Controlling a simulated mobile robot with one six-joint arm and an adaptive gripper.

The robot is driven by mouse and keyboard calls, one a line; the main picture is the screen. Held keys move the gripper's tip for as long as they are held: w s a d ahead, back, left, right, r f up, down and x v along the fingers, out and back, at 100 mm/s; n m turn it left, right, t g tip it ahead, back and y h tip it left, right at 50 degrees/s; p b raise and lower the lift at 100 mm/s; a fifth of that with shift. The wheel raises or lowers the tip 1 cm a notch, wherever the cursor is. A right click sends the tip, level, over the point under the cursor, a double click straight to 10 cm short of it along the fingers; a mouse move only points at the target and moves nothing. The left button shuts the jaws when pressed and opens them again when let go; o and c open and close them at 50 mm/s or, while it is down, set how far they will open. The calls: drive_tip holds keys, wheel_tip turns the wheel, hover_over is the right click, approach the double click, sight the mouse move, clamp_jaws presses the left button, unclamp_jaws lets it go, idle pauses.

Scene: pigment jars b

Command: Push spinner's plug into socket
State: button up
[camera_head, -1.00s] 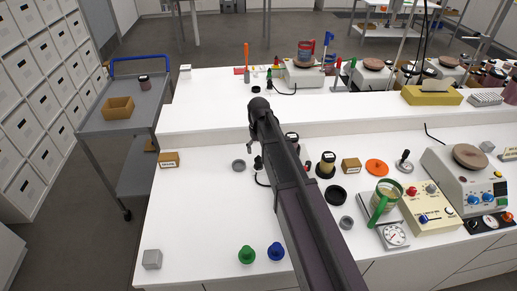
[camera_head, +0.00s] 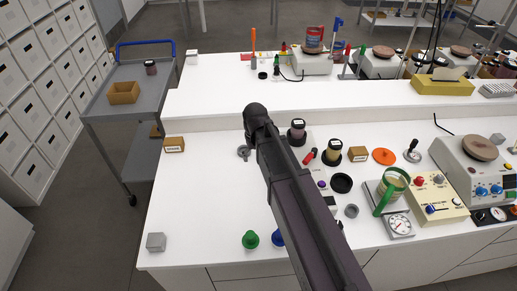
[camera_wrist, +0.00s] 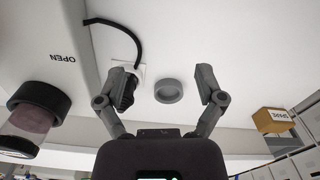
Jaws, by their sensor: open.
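My gripper (camera_wrist: 165,88) is open, fingers spread, low over the white bench in the wrist view. A dark plug (camera_wrist: 129,88) on a black cable (camera_wrist: 122,24) is at the left finger, which partly covers it; I cannot tell whether they touch. A small white square piece (camera_wrist: 137,71) is beside the plug; I cannot tell whether it is a socket or whether the plug is in it. A grey ring (camera_wrist: 168,91) lies between the fingers. In the head view my arm hides the plug. A machine with a brown disc (camera_head: 480,148), possibly the spinner, stands at the right.
A dark-lidded jar (camera_wrist: 39,105) stands close left in the wrist view, near a white surface marked OPEN (camera_wrist: 62,58). A wooden SPARE block (camera_wrist: 272,120) is at the right. The bench's left part (camera_head: 195,205) is mostly clear, with a grey cube (camera_head: 156,242) at the front.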

drive_tip(key=shift+s+a+f+b, duration=0.1)
drive_tip(key=shift+s+a+f, duration=0.1)
drive_tip(key=shift+s, duration=0.4)
drive_tip(key=shift+s+a+f+b, duration=0.15)
drive_tip(key=shift+s, duration=0.45)
drive_tip(key=shift+s+a+f+b, duration=0.1)
drive_tip(key=shift+s+a+f, duration=0.1)
drive_tip(key=shift+s, duration=0.4)
